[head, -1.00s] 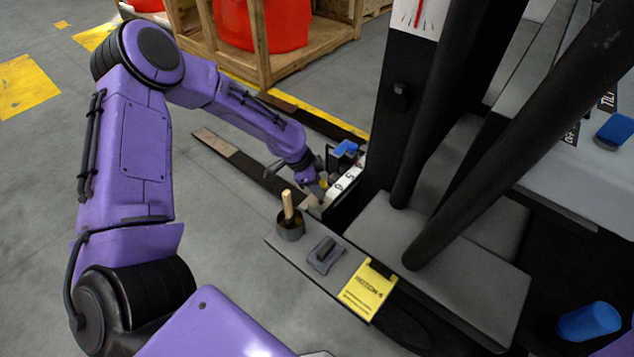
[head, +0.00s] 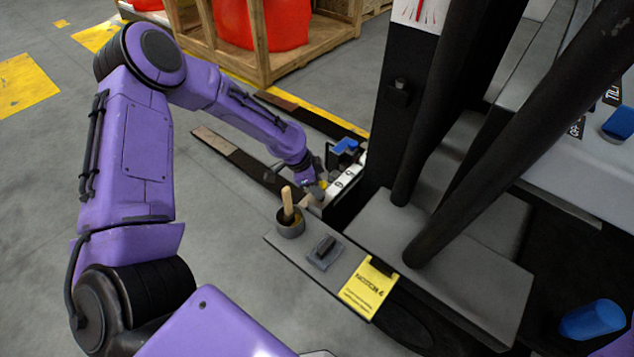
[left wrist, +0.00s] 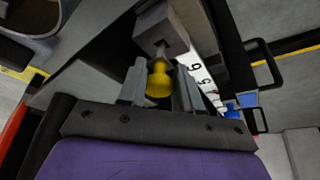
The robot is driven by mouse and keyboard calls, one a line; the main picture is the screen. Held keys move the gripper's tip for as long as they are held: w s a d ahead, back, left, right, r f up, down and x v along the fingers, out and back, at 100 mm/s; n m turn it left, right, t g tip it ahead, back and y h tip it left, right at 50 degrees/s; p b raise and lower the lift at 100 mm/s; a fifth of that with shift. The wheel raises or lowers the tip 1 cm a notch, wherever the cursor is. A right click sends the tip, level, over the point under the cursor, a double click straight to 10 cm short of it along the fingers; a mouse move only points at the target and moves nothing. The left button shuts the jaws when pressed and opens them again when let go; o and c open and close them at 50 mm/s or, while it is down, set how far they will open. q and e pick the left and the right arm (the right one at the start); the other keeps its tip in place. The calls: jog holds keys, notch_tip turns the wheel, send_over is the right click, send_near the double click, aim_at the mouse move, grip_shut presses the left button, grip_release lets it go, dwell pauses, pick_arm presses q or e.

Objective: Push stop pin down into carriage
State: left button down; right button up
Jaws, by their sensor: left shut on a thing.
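The stop pin has a yellow knob (left wrist: 159,82), which shows between the two grey fingers of my left gripper (left wrist: 160,85) in the left wrist view. The gripper is shut on this knob. A grey block of the carriage (left wrist: 163,32) lies just beyond the knob, beside a white numbered strip (left wrist: 205,75). In the head view my left gripper (head: 319,188) is small, at the carriage by the numbered strip (head: 345,180). The pin's shaft is mostly hidden, so its depth in the carriage cannot be told. My right gripper is not in view.
A cup with a wooden-handled tool (head: 290,222), a small dark block (head: 325,251) and a yellow tag (head: 368,287) are on the grey ledge near the gripper. A blue-topped part (head: 346,146) stands just beyond it. Thick black bars (head: 520,140) rise at the right.

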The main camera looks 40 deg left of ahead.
pick_arm(q)
jog(key=shift+f+b, duration=0.95)
jog(key=shift+f, duration=0.5)
jog(key=c, duration=0.7)
grip_release()
jog(key=p+v, duration=0.2)
jog(key=v, duration=0.8)
jog(key=shift+s+r, duration=0.15)
jog(key=shift+r, duration=0.1)
